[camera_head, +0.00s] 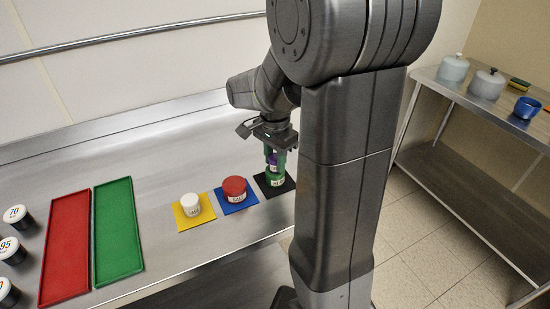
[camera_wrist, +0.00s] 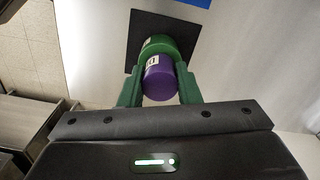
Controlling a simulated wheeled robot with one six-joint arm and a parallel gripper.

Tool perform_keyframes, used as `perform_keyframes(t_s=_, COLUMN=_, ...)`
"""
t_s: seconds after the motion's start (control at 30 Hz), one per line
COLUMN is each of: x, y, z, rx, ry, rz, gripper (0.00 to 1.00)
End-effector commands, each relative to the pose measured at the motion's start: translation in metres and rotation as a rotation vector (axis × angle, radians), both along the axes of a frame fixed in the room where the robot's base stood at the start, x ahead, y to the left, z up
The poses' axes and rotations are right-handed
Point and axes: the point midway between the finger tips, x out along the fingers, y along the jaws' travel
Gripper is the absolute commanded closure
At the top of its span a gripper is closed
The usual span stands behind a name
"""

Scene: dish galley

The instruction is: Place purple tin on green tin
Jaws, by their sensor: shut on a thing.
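The purple tin (camera_wrist: 160,82) is between the two green fingers of my gripper (camera_wrist: 160,90), which is shut on it. In the head view, the purple tin (camera_head: 272,159) shows as a small patch between the fingers. The green tin (camera_wrist: 158,45) is directly beneath the purple tin and sits on a black mat (camera_wrist: 140,22). In the head view, the green tin (camera_head: 274,179) is right below my gripper (camera_head: 275,155). The two tins look in line and close together; I cannot tell whether they touch.
A red tin (camera_head: 234,188) sits on a blue mat (camera_head: 240,207), and a white tin (camera_head: 190,204) on a yellow mat (camera_head: 205,219). Green (camera_head: 117,230) and red (camera_head: 66,250) trays lie to the left, beside several dark jars (camera_head: 13,250). A side table (camera_head: 470,96) holds pots.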

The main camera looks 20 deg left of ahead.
Motion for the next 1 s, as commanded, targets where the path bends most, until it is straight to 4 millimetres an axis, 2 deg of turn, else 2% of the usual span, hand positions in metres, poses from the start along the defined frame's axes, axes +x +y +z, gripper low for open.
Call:
perform_keyframes(t_s=0.03, x=0.000, y=0.000, z=-0.003, rx=-0.001, ry=0.000, rz=0.000, gripper=0.93)
perform_keyframes(t_s=0.07, x=0.000, y=0.000, z=-0.002, rx=-0.001, ry=0.000, rz=0.000, gripper=0.66)
perform_keyframes(t_s=0.17, x=0.000, y=0.000, z=-0.002, rx=-0.001, ry=0.000, rz=0.000, gripper=0.48)
perform_keyframes(t_s=0.43, x=0.000, y=0.000, z=-0.001, rx=0.000, ry=0.000, rz=0.000, gripper=0.48)
perform_keyframes(t_s=0.57, x=0.001, y=0.001, z=0.008, rx=0.002, ry=-0.002, rz=0.000, gripper=0.48)
perform_keyframes(t_s=0.67, x=0.001, y=0.001, z=0.024, rx=0.003, ry=-0.003, rz=0.000, gripper=0.48)
perform_keyframes(t_s=1.0, x=0.000, y=0.000, z=0.096, rx=0.003, ry=-0.002, rz=0.000, gripper=0.48)
